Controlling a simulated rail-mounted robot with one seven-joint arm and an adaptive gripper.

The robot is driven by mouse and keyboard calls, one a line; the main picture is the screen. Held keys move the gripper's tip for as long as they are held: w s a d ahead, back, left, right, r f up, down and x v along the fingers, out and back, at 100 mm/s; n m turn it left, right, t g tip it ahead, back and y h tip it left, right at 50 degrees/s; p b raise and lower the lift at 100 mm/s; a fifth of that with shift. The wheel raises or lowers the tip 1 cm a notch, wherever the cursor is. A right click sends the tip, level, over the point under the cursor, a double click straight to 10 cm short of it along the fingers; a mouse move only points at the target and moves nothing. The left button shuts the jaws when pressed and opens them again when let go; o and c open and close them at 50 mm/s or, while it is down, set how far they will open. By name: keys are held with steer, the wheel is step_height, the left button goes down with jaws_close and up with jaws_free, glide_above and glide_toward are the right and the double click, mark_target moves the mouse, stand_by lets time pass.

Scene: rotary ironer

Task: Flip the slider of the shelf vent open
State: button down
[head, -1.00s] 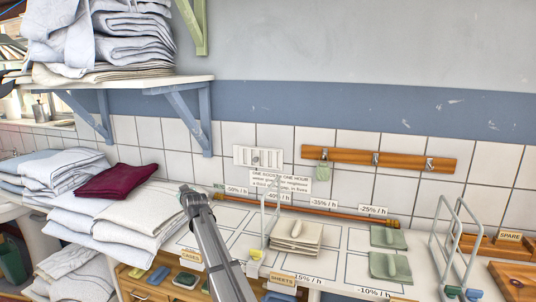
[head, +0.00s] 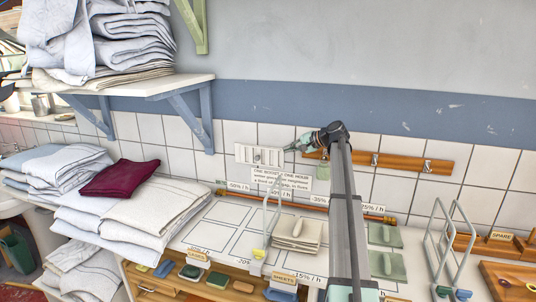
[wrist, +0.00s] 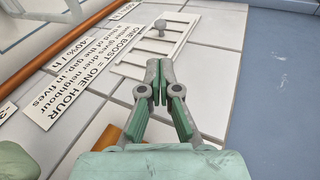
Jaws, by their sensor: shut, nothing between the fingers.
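The shelf vent (head: 259,155) is a white slatted plate on the tiled wall. In the wrist view the vent (wrist: 139,56) lies just beyond my fingers, and its slider knob (wrist: 160,25) stands out as a small grey stub near the far end. My gripper (head: 288,148) is at the vent's right end in the head view, pointing left along the wall. In the wrist view my gripper (wrist: 158,68) is shut and empty, its tips over the near part of the vent and apart from the knob. I cannot tell whether the tips touch the plate.
A printed sign (wrist: 82,72) is below the vent. A wooden peg rail (head: 400,161) is to its right, partly behind my arm. An orange rod (head: 300,204) runs along the wall's base. Folded linen (head: 125,205) and a wall shelf (head: 150,84) are at left.

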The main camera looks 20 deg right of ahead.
mark_target(259, 157)
steer(key=shift+s+d+r, duration=0.1)
steer(key=shift+r, duration=0.05)
steer(key=p+x, duration=0.4)
steer(key=x, duration=0.8)
steer(key=shift+p, duration=0.35)
steer(key=shift+x, duration=1)
